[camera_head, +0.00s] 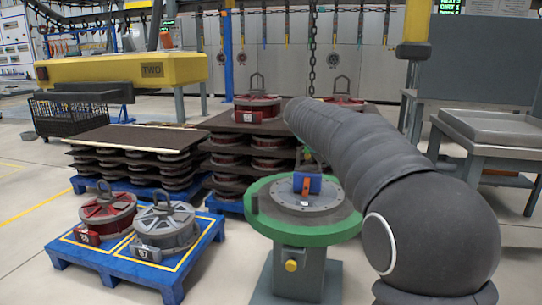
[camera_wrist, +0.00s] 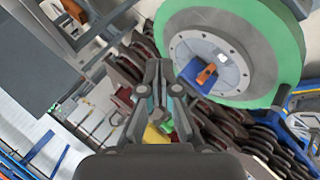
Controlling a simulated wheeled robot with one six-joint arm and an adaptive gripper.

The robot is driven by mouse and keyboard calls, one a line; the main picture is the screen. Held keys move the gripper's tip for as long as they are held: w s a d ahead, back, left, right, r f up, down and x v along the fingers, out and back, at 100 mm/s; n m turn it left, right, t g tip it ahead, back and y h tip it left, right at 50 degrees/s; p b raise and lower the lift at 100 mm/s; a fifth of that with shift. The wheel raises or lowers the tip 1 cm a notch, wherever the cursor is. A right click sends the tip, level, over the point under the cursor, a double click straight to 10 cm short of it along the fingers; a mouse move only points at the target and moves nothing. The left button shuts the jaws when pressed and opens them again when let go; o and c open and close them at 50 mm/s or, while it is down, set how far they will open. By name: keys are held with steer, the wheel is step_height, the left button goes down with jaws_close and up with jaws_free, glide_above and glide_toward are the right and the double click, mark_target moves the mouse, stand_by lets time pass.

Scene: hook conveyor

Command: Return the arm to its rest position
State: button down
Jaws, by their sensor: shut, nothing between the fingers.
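My arm, in a dark grey ribbed cover, reaches from the lower right up to the middle of the head view. My gripper is hidden behind the arm there. In the wrist view my gripper (camera_wrist: 160,75) shows with its fingers together and nothing between them. It is apart from the round green-rimmed stand (camera_head: 258,218), which also shows at the upper right of the wrist view (camera_wrist: 285,60). A blue and orange piece (camera_head: 307,184) lies on the stand's grey centre plate.
A blue pallet (camera_head: 170,283) at the lower left carries a red round part (camera_head: 105,215) and a grey one (camera_head: 165,226). Loaded stacks (camera_head: 135,137) stand behind. A hanging chain (camera_head: 312,50) is near the arm's far end. A grey-topped table (camera_head: 490,128) stands at right.

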steer(key=s+d+f+m+y, duration=0.1)
steer(key=s+f+y, duration=0.2)
steer(key=s, duration=1.8)
steer(key=s+a+f+m+y, duration=0.1)
steer(key=s+a+f+y, duration=0.1)
steer(key=s+f, duration=0.6)
steer(key=s+a+f+m+y, duration=0.1)
steer(key=s+f, duration=0.3)
steer(key=s, duration=0.7)
step_height(320, 180, up, 6)
steer(key=p, duration=0.6)
steer(key=shift+s+r+g, duration=0.15)
steer(key=shift+r+g, duration=0.1)
steer(key=shift+g, duration=0.05)
